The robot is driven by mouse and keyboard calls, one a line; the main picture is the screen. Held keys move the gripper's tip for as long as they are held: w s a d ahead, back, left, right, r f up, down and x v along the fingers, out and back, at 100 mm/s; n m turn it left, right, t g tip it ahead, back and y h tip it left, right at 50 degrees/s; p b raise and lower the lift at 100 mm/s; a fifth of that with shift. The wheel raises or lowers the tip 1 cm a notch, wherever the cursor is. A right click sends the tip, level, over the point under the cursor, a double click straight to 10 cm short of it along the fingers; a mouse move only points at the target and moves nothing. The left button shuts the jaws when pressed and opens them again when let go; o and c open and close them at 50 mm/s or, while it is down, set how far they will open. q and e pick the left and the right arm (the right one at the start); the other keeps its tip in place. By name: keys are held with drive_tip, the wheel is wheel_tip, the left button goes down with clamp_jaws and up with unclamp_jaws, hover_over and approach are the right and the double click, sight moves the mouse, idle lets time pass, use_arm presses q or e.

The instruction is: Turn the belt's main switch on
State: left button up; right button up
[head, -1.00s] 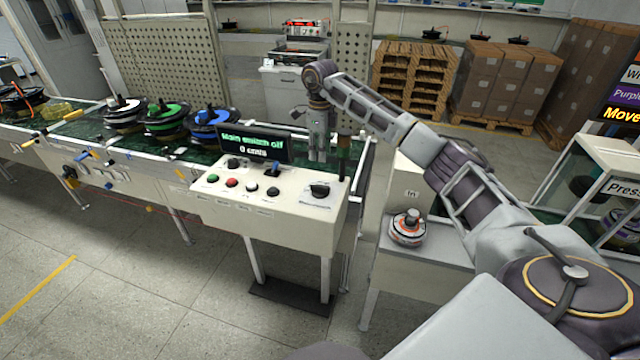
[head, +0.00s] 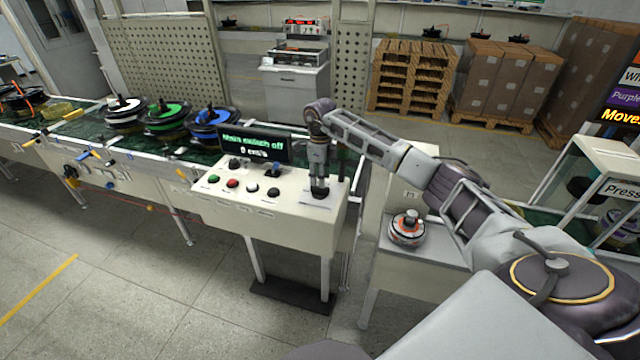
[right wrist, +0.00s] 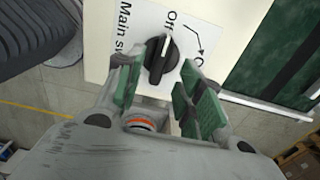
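The belt's main switch is a black rotary knob on a white panel, seen in the right wrist view (right wrist: 161,60). Its white pointer line is towards the "Off" mark. My right gripper (right wrist: 165,85) is open, with its green-padded fingers on either side of the knob, a little apart from it. In the head view my right gripper (head: 319,186) points down over the right end of the control box (head: 280,215) and mostly hides the knob. The display (head: 256,145) reads "Main switch off" and "0 cm/s". My left gripper is not in view.
Several buttons, including a red one (head: 232,183), and smaller knobs sit left on the control box. Behind it runs the green conveyor belt with motor hubs, one green (head: 167,119). A small side table (head: 428,255) to the right holds a round grey-and-orange device (head: 407,231).

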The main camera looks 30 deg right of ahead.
sight(320, 190)
drive_tip(key=shift+f, duration=2)
clamp_jaws()
